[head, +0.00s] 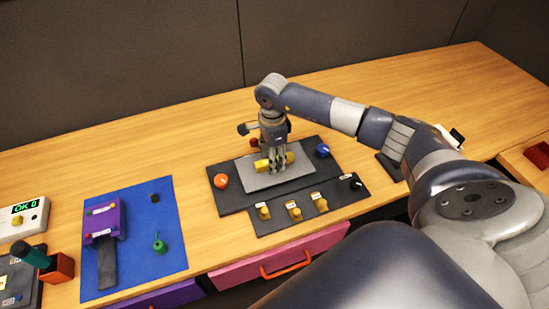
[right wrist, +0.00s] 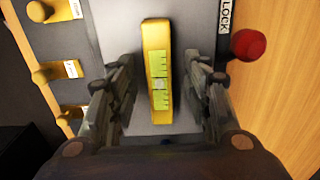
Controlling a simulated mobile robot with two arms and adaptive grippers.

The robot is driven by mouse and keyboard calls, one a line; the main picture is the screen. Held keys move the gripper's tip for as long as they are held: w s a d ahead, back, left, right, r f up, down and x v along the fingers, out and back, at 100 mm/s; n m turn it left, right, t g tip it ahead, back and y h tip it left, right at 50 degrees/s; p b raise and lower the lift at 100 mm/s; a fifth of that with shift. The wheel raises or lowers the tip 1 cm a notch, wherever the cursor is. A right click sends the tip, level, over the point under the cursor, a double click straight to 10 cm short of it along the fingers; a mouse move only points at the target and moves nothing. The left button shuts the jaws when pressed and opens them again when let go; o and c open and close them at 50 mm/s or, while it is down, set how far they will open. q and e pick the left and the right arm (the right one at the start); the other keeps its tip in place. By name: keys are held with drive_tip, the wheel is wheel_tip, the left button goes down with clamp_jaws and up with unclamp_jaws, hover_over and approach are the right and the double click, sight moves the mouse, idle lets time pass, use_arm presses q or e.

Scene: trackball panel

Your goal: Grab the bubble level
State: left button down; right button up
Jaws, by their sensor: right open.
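The bubble level is a yellow bar with a green-yellow window. In the head view the bubble level (head: 263,165) lies on the grey plate (head: 262,181) of the dark panel, partly hidden by my right gripper (head: 277,165). In the right wrist view the bubble level (right wrist: 158,75) lies lengthwise between the two fingers of my right gripper (right wrist: 162,112). The gripper is open, with a gap between each finger and the level. My left gripper is in neither view.
An orange knob (head: 221,181) and a blue knob (head: 322,150) flank the plate. Several yellow switches, such as this yellow switch (head: 294,211), stand in front. A red knob (right wrist: 248,45) is close beside the right finger. A blue mat (head: 138,267) lies to the left.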

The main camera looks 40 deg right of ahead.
clamp_jaws()
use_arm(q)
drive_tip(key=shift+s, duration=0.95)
use_arm(e)
drive_tip(key=shift+r, duration=0.1)
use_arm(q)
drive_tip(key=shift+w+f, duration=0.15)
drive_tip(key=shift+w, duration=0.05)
use_arm(e)
drive_tip(key=shift+r, duration=0.1)
